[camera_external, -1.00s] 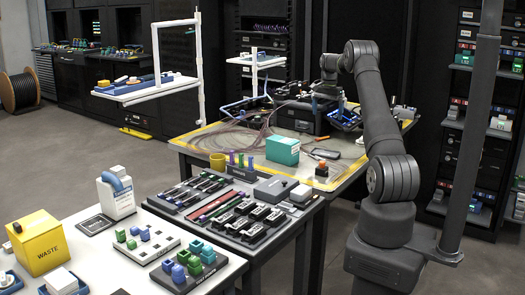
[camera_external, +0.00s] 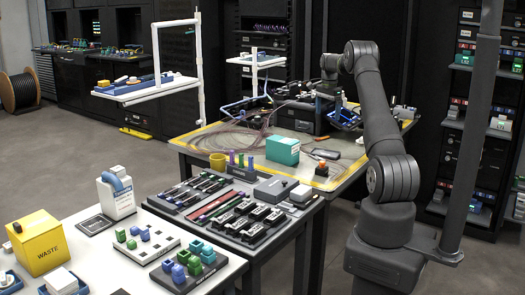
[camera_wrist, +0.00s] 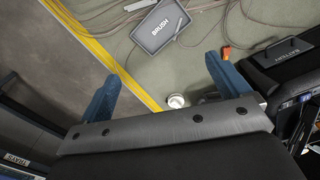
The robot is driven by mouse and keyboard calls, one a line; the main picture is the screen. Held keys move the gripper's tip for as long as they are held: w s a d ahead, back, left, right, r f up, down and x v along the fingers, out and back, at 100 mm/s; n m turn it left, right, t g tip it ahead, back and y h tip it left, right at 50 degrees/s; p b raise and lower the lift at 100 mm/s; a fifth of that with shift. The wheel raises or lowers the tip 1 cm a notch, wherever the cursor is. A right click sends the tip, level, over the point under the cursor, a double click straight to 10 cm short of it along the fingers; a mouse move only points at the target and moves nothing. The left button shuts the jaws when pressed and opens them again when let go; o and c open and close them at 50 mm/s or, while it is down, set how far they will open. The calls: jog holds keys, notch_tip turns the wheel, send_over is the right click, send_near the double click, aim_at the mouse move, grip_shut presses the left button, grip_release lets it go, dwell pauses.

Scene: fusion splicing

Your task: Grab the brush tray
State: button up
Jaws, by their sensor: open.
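The brush tray (camera_wrist: 160,27) is a dark grey, flat rectangular tray with a light rim and a white "BRUSH" label. In the wrist view it lies on the greenish mat at the top, beyond my fingertips and apart from them. My gripper (camera_wrist: 161,68) has two blue fingers spread wide with nothing between them. In the external view my arm reaches over the far part of the table; its wrist is at the far end, and the fingers are too small to make out. I cannot pick out the brush tray for certain in that view.
In the wrist view thin cables (camera_wrist: 115,14) run beside and over the tray area. A yellow stripe (camera_wrist: 98,45) marks the table edge. A small round white cup (camera_wrist: 176,101), an orange item (camera_wrist: 226,53) and a black battery unit (camera_wrist: 283,50) are nearby. A teal box (camera_external: 282,151) stands nearer the camera.

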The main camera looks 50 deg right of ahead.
jog(key=m, duration=1.2)
send_over(325, 154)
jog(key=f, duration=1.2)
jog(key=shift+s+d, duration=0.1)
jog(key=shift+d, duration=0.25)
jog(key=shift+a+f, duration=0.2)
jog(key=shift+f, duration=1.15)
jog(key=shift+a+f, duration=0.2)
jog(key=shift+f, duration=1.1)
jog(key=c, duration=1.1)
jog(key=shift+r, duration=0.1)
